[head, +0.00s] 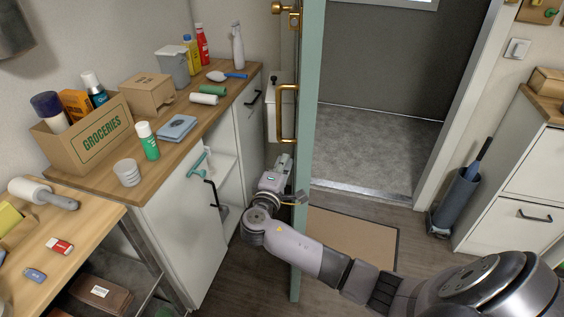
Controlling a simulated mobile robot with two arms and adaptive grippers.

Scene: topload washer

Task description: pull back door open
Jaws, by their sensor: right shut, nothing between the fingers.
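The back door (309,120) is a pale green panel seen nearly edge-on. It stands open, swung inward, with the doorway clear to its right. A brass pull handle (281,115) is on its left side, with a brass lock fitting (291,14) above. My right arm crosses in front of the door's lower part from the right. My right gripper (284,163) is on the door's left side, below the handle and apart from it, shut and empty. Whether it touches the door face is unclear. My left gripper is not in view.
A white cabinet (190,235) with a wooden top carrying groceries stands close left of the gripper. A doormat (350,240) lies before the threshold (362,190). An umbrella stand (455,203) and white drawers (520,220) stand at the right.

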